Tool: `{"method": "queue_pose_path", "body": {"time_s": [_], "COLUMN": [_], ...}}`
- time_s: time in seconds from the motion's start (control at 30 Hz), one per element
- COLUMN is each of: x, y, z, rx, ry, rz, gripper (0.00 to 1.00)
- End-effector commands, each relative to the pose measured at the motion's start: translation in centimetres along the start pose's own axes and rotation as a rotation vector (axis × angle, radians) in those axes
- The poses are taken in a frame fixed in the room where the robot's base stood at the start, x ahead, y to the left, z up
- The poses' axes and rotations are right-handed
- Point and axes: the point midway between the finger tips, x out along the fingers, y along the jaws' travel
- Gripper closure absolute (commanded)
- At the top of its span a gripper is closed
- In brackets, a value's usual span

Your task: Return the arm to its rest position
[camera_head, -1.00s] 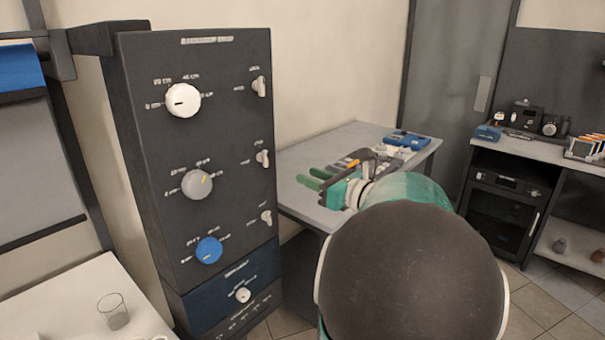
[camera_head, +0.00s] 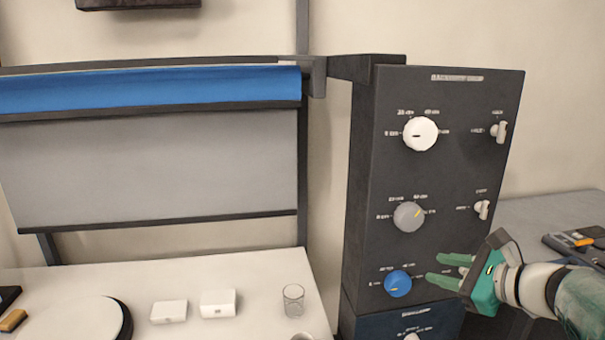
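My gripper (camera_head: 440,271) is at the lower right, in front of the dark control cabinet (camera_head: 455,105). Its two green fingers point left and are spread apart, with nothing between them. The fingertips overlap the cabinet's lower front in the picture, just right of the blue knob (camera_head: 397,284). Whether they touch the panel I cannot tell. My arm runs out of the picture at the right edge. A white knob (camera_head: 420,134) and a grey knob (camera_head: 409,216) sit above the blue one, with small switches along the panel's right side.
A white table (camera_head: 255,275) at the lower left holds a glass (camera_head: 293,300), two small white boxes (camera_head: 218,303) and a round white plate (camera_head: 75,322). A blue-topped grey screen (camera_head: 150,165) stands behind it. A grey bench (camera_head: 560,212) is right of the cabinet.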

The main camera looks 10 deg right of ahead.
Motion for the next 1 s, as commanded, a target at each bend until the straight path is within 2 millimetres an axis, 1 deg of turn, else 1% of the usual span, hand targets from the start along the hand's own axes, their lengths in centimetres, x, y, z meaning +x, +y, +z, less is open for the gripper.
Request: {"method": "queue_pose_path", "body": {"time_s": [0.03, 0.07, 0.1, 0.17, 0.2, 0.27, 0.3, 0.37, 0.4, 0.5, 0.6, 0.7, 0.8, 1.0], "x": [1.3, 1.9, 2.4, 2.8, 2.9, 2.7, 2.4, 1.9, 1.5, 0.5, -0.3, -0.7, -0.8, -0.8], "y": [3.4, 5.3, 7.7, 11.1, 13.2, 16.0, 17.6, 19.7, 20.9, 22.8, 23.6, 23.9, 23.9, 23.9], "z": [1.6, 2.1, 2.6, 3.1, 3.4, 3.5, 3.5, 3.3, 3.3, 3.0, 2.8, 2.9, 2.8, 2.8], "rx": [-0.146, -0.238, -0.362, -0.556, -0.688, -0.892, -1.033, -1.246, -1.393, -1.734, -1.998, -2.155, -2.203, -2.203], "ry": [0.029, 0.05, 0.075, 0.107, 0.122, 0.142, 0.154, 0.165, 0.17, 0.179, 0.187, 0.193, 0.197, 0.197], "rz": [0.1, 0.158, 0.232, 0.34, 0.408, 0.507, 0.568, 0.655, 0.708, 0.821, 0.894, 0.933, 0.947, 0.947], "gripper": [0.67, 0.67, 0.67, 0.67, 0.67, 0.67, 0.67, 0.67, 0.67, 0.67, 0.67, 0.67, 0.67, 0.67]}}
